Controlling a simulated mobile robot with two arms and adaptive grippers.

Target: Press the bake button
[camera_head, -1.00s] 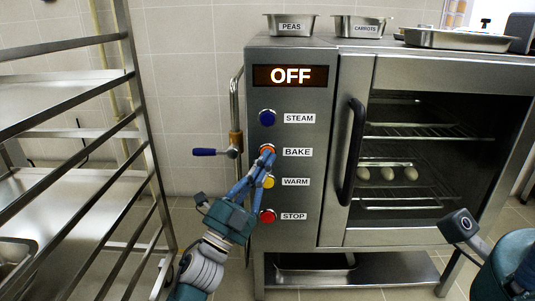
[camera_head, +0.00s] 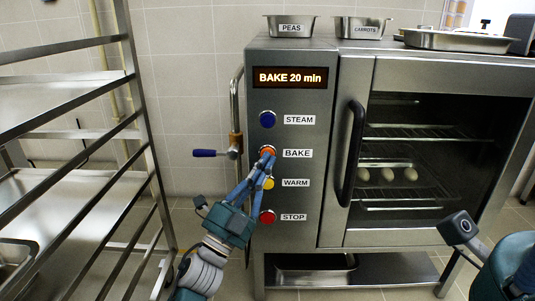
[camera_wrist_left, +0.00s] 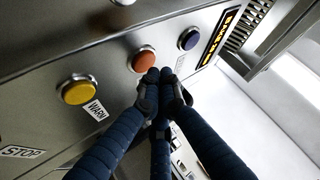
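The orange bake button (camera_head: 267,152) is on the oven's (camera_head: 300,190) front panel, beside the BAKE label (camera_head: 297,153). The display (camera_head: 290,77) above reads "BAKE 20 min". My left gripper (camera_head: 267,158) has its fingertips together at the bake button and partly covers it. In the left wrist view the closed fingertips (camera_wrist_left: 160,80) are at the edge of the orange button (camera_wrist_left: 144,61), with nothing between them. Whether they touch it is hard to tell. My right arm shows at the lower right, but its fingers are not visible.
The blue steam button (camera_head: 267,119) is above, the yellow warm button (camera_head: 268,183) and red stop button (camera_head: 267,216) below. A metal rack (camera_head: 140,135) stands at left. A blue-handled valve (camera_head: 208,153) is beside the panel. The oven door handle (camera_head: 351,152) is to the right.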

